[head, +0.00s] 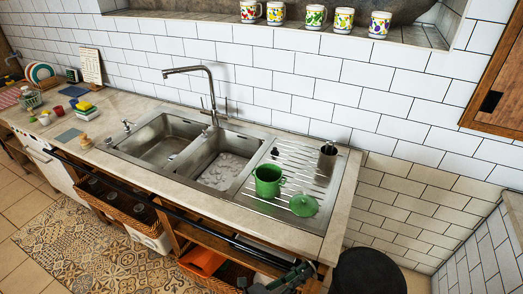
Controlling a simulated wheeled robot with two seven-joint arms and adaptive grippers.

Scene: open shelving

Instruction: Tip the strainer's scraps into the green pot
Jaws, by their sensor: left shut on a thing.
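The green pot (267,181) stands upright on the ribbed drainboard, just right of the sink basins. Its round green lid (304,205) lies apart from it, to the right and nearer the front. I cannot clearly identify the strainer; whitish bits show in the right sink basin (222,170). My right gripper is not in view.
A dark metal cup (327,157) stands at the back of the drainboard. The tall faucet (209,95) rises behind the basins. A dark rail (215,226) runs along the counter front. A round black object (368,272) is on the right. Sponges (84,109) lie on the left counter.

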